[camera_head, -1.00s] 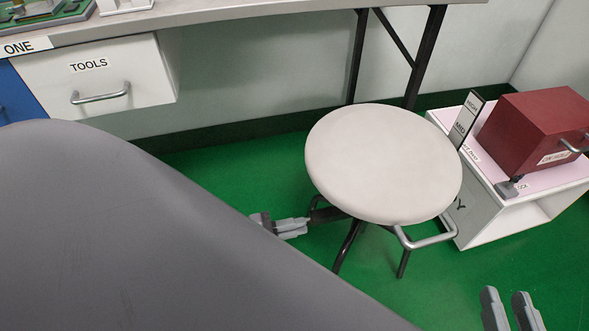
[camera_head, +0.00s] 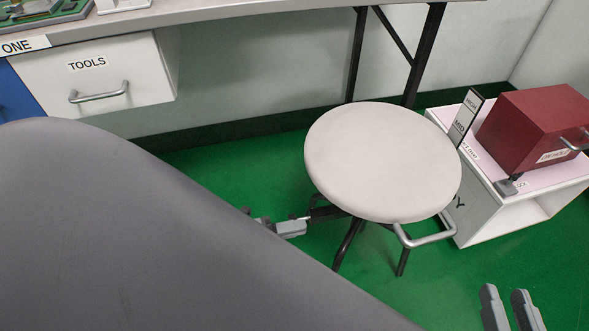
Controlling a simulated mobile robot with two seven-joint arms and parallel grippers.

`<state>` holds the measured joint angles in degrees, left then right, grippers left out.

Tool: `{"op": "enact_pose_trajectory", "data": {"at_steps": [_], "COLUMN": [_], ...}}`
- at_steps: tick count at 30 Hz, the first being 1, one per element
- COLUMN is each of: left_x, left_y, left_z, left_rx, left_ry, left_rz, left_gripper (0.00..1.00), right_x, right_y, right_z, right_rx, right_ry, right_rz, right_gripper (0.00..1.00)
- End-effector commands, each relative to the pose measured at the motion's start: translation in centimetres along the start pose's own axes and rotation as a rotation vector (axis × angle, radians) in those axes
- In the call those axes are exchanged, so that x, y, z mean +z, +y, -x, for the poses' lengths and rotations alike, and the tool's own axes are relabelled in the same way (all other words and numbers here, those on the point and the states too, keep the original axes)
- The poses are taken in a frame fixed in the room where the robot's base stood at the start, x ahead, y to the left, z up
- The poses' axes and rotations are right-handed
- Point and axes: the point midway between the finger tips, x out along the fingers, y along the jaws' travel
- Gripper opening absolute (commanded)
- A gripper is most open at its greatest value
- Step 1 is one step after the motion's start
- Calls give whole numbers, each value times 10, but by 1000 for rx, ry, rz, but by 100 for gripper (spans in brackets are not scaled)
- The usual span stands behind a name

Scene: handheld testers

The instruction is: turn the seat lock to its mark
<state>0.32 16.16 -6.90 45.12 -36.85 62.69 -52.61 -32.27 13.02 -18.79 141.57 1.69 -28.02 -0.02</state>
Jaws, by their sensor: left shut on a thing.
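The stool's round pale seat (camera_head: 383,160) stands on dark legs in the middle of the view. The seat lock (camera_head: 325,213) shows as a short dark lever under the seat's left edge. My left gripper (camera_head: 296,226) is at the outer end of this lever, shut on it. My large grey arm link hides the rest of that arm, and the fingertips are small and partly merged with the lever. No mark for the lock can be made out. My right gripper (camera_head: 508,308) is open and empty at the bottom right, over the floor.
A silver handle (camera_head: 424,237) juts from the seat's front right. A white shelf unit (camera_head: 480,217) with a red box (camera_head: 535,133) and a HIGH/MID card (camera_head: 466,118) stands right. A bench (camera_head: 230,10) with a TOOLS drawer (camera_head: 95,85) is behind. Green floor is free in front.

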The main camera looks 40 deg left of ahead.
Motion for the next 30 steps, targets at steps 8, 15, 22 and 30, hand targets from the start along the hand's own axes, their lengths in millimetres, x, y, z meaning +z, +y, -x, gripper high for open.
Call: {"op": "enact_pose_trajectory", "data": {"at_steps": [8,15,22,30], "left_x": [9,7,4,5], "left_y": [0,0,0,-1], "left_z": [2,2,5,46], "left_rx": [7,5,5,7], "left_ry": [-21,-14,-10,-13], "left_rz": [-5,-4,-2,-2], "left_gripper": [0,36,36,36], "right_x": [0,0,-1,0], "right_y": [0,0,0,-2], "right_z": [0,0,0,-1], "right_rx": [0,0,-1,-12], "right_ry": [0,0,0,-20], "right_rz": [0,0,-1,-23], "right_gripper": [35,35,35,35]}}
